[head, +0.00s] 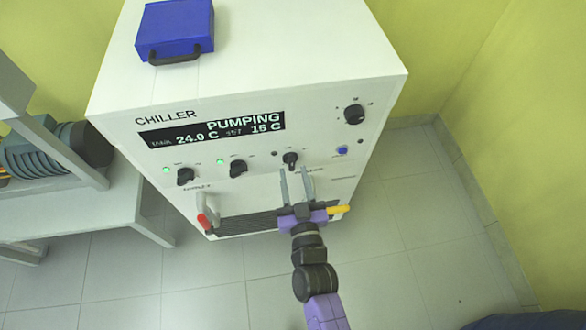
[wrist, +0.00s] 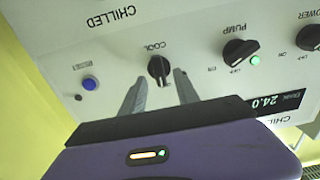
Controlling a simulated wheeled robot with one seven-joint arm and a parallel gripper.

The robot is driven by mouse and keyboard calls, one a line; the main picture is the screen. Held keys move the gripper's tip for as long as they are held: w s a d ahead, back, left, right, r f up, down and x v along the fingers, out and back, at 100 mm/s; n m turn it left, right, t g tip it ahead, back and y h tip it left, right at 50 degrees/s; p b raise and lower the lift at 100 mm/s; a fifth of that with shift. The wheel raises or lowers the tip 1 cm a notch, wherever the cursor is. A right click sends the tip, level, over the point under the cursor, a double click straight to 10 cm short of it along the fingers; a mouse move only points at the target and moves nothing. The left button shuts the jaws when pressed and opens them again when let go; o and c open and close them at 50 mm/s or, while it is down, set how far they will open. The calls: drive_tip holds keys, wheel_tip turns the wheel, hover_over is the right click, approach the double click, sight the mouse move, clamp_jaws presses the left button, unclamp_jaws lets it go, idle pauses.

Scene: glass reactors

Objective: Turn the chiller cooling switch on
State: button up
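The white chiller (head: 300,60) has a dark display (head: 212,128) reading PUMPING, 24.0 C and 15 C. The black cooling switch (head: 290,160) is the third knob along its front. In the wrist view it is the knob (wrist: 158,68) marked COOL, its grip roughly upright in the picture. A dark, unlit lamp (head: 274,154) shows beside it in the head view. My gripper (head: 296,171) is open and empty in front of this knob. In the wrist view my gripper's fingertips (wrist: 159,80) appear on either side of the knob's lower part; contact cannot be told.
The pump knob (head: 238,168) and power knob (head: 185,176) stand to the left, each with a lit green lamp. A blue reset button (head: 342,151) and another knob (head: 355,114) are to the right. A blue case (head: 175,29) lies on top of the chiller.

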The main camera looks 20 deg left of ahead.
drive_tip(key=shift+x, duration=1.1)
clamp_jaws()
drive_tip(key=shift+m, duration=0.3)
drive_tip(key=m+b, duration=0.2)
drive_tip(key=m, duration=0.3)
drive_tip(key=shift+d+f, duration=0.15)
drive_tip(key=m+b, duration=0.1)
drive_tip(key=m, duration=0.5)
drive_tip(key=shift+w+d+b, duration=0.1)
drive_tip(key=shift+b, duration=0.2)
drive_tip(key=shift+m, duration=0.3)
